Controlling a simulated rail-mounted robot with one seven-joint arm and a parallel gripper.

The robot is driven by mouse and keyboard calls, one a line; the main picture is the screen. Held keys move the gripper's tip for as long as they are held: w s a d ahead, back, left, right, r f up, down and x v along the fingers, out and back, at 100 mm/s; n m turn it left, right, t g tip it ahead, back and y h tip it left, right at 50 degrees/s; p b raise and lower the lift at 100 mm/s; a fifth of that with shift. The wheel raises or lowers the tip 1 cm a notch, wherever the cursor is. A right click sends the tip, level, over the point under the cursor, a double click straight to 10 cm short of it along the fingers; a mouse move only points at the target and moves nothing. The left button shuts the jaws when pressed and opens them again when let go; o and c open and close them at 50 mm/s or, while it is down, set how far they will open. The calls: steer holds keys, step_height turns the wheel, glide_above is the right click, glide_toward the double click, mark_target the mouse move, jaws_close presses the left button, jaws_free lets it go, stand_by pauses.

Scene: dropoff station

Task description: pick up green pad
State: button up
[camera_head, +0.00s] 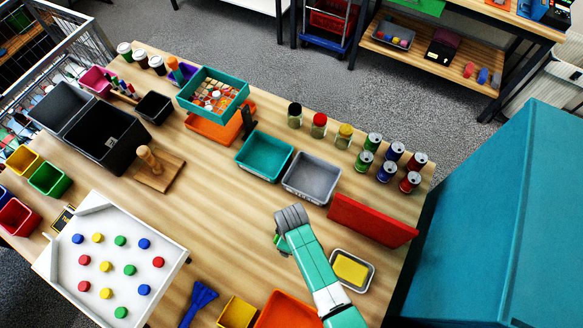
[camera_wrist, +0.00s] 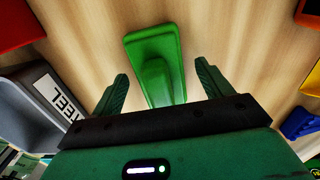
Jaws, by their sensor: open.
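The green pad (camera_wrist: 158,66) lies on the wooden table, with a flat rectangular part and a raised, narrower part like a handle. In the wrist view it sits between the two fingers of my gripper (camera_wrist: 161,76), with gaps on both sides. The fingers are open and hold nothing. In the head view my gripper (camera_head: 283,238) is low over the table's front middle. My arm and gripper hide most of the pad there; only a green bit (camera_head: 280,243) shows at the gripper's left side.
A grey bin (camera_head: 312,178) and teal bin (camera_head: 263,157) stand behind my gripper. A red upright board (camera_head: 371,221) and a tray with a yellow sponge (camera_head: 351,270) are to the right. A blue tool (camera_head: 198,302) lies front left.

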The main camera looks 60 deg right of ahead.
steer(key=shift+f, duration=0.15)
steer(key=shift+c, duration=0.5)
steer(key=c, duration=1)
steer(key=shift+w+r, duration=0.1)
steer(key=shift+r, duration=0.55)
step_height(320, 180, up, 2)
steer(key=shift+r, duration=0.2)
steer(key=s+a, duration=0.1)
steer(key=s, duration=0.4)
steer(key=s+r, duration=0.1)
steer(key=s, duration=0.4)
steer(key=s+a, duration=0.1)
steer(key=s, duration=0.5)
steer(key=shift+a+r, duration=0.2)
steer(key=shift+a, duration=0.15)
